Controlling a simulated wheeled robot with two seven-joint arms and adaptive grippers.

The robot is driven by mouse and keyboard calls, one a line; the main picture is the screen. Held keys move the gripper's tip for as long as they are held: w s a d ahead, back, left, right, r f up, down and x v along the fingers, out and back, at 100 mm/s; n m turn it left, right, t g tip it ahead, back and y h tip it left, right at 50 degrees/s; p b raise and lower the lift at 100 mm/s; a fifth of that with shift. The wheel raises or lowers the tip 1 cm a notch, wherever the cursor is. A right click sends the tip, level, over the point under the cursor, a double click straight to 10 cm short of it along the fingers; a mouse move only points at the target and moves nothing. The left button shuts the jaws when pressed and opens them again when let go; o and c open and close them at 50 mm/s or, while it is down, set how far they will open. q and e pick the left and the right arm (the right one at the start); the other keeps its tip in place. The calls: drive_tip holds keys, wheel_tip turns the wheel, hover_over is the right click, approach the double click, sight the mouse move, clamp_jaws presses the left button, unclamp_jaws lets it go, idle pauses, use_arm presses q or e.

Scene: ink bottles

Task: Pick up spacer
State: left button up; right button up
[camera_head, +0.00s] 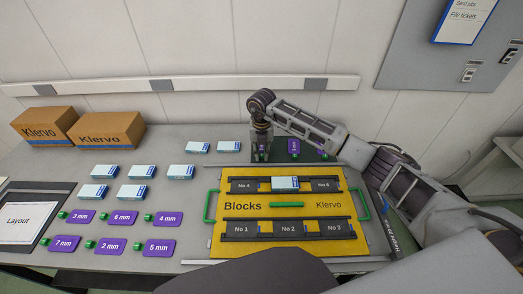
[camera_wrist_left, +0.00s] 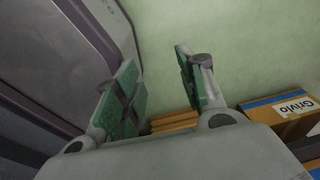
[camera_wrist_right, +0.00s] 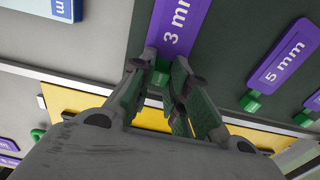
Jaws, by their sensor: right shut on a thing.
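My right gripper (camera_head: 262,153) points down at the dark mat behind the yellow Blocks tray. In the right wrist view my right gripper (camera_wrist_right: 165,82) is shut on the green tab of a purple 3 mm spacer (camera_wrist_right: 178,28). I cannot tell whether this spacer is clear of the mat. A purple 5 mm spacer (camera_wrist_right: 280,50) with a green tab lies beside it on the mat and also shows in the head view (camera_head: 294,147). My left gripper (camera_wrist_left: 155,65) is open and empty, outside the head view.
The yellow Blocks tray (camera_head: 213,240) has green handles, numbered dark blocks and a white-blue box (camera_head: 285,183) in its back row. Several purple spacers lie at left, including a 4 mm one (camera_head: 168,219).

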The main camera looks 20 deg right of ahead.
use_arm(q)
drive_tip(key=shift+w, duration=0.2)
use_arm(e)
drive_tip(key=shift+c, duration=0.2)
drive_tip(key=shift+r, duration=0.55)
use_arm(q)
drive_tip(key=shift+s+a+f, duration=0.1)
drive_tip(key=shift+a+f, duration=0.2)
use_arm(e)
wheel_tip(320, 180, up, 9)
use_arm(q)
drive_tip(key=shift+w, duration=0.4)
drive_tip(key=shift+w+r, duration=0.1)
use_arm(e)
drive_tip(key=shift+s, duration=0.1)
